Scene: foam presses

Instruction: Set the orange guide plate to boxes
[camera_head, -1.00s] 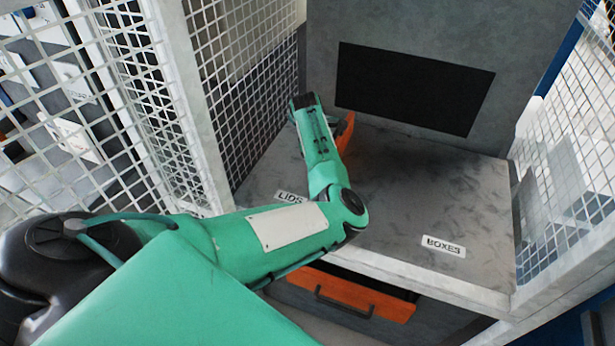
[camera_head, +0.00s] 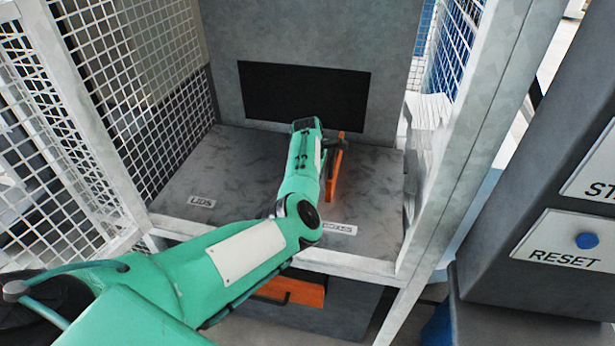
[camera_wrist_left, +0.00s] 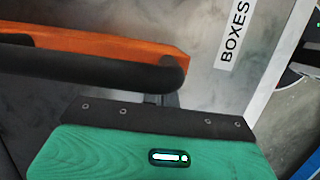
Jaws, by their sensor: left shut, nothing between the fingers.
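The orange guide plate (camera_head: 334,168) stands on edge on the grey press table, just right of my left forearm and behind the BOXES label (camera_head: 341,229). My arm partly covers plate and label. The LIDS label (camera_head: 201,202) lies farther left. In the left wrist view the plate (camera_wrist_left: 110,45) runs along the top left with its dark handle (camera_wrist_left: 90,68) in front; the BOXES label (camera_wrist_left: 235,30) is to its right. My left gripper (camera_wrist_left: 168,100) is shut and empty, close to the handle; whether it touches is unclear. My right gripper is out of view.
The grey press wall with a dark opening (camera_head: 303,95) stands behind the table. White mesh guards (camera_head: 65,110) flank it. An orange drawer front (camera_head: 300,291) is below the table edge. A panel with a blue RESET button (camera_head: 587,241) stands at the right.

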